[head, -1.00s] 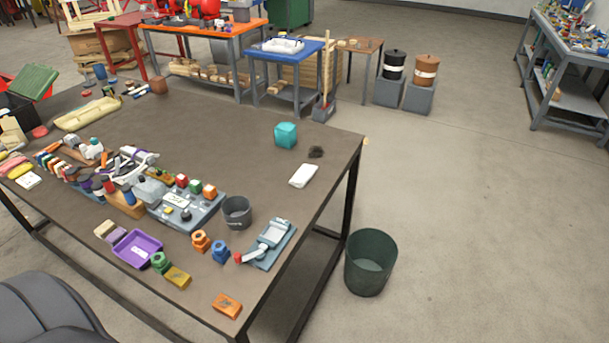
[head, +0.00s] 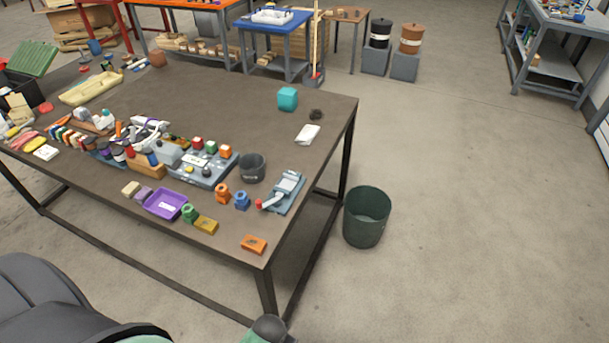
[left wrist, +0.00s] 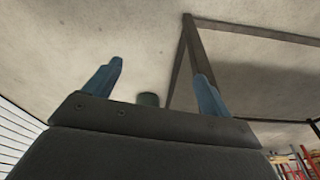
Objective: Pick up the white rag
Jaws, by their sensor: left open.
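The white rag (head: 307,134) lies flat on the brown table (head: 225,85) near its right edge in the head view. It is close to a dark scrubber-like lump (head: 316,114) and below a teal cube (head: 287,98). My left gripper (left wrist: 157,85) shows in the left wrist view with its two blue fingers spread and nothing between them. It is away from the rag, with floor and a table leg beyond it. The rag is not visible in the left wrist view. My right gripper is not in view.
A grey cup (head: 252,168), a grey clamp-like device (head: 284,192) and a purple tray (head: 165,205) stand on the table's near side. A dark green bin (head: 367,217) stands on the floor right of the table.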

